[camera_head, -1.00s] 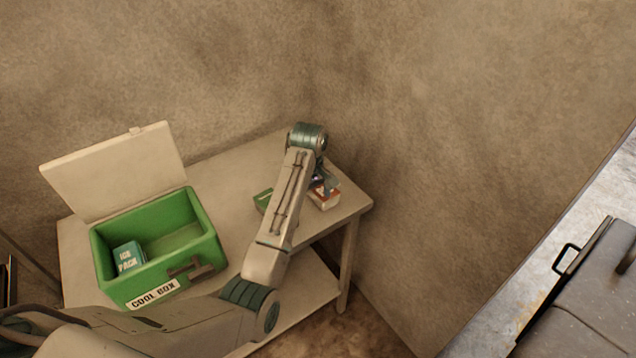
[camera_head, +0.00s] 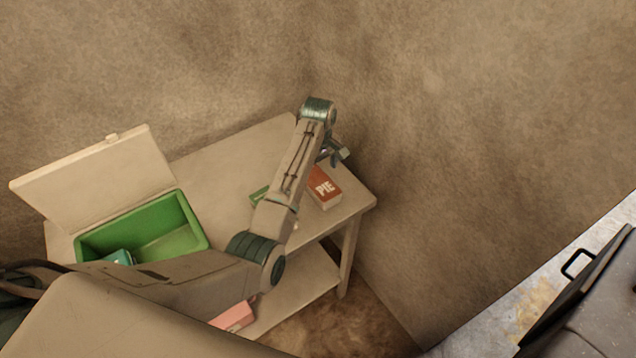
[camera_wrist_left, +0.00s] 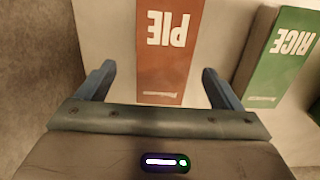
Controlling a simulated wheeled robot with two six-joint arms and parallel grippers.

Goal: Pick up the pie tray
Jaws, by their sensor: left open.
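The pie tray (camera_head: 326,189), a box with a red-brown top lettered PIE, lies near the right corner of the table. In the left wrist view the pie tray (camera_wrist_left: 173,55) fills the middle, its lettering upside down. My left gripper (camera_head: 338,155) is just beyond the tray in the head view. In the wrist view my left gripper (camera_wrist_left: 159,69) is open, with one finger toward each side of the tray and nothing held. I cannot tell the height gap. My right gripper is not in view.
A green RICE tray (camera_wrist_left: 281,55) lies beside the pie tray; in the head view my arm partly covers it. A green cool box (camera_head: 190,235) with its lid open stands on the table's left. A pink box (camera_head: 234,316) sits on the lower shelf. Walls (camera_head: 450,150) enclose the back and right.

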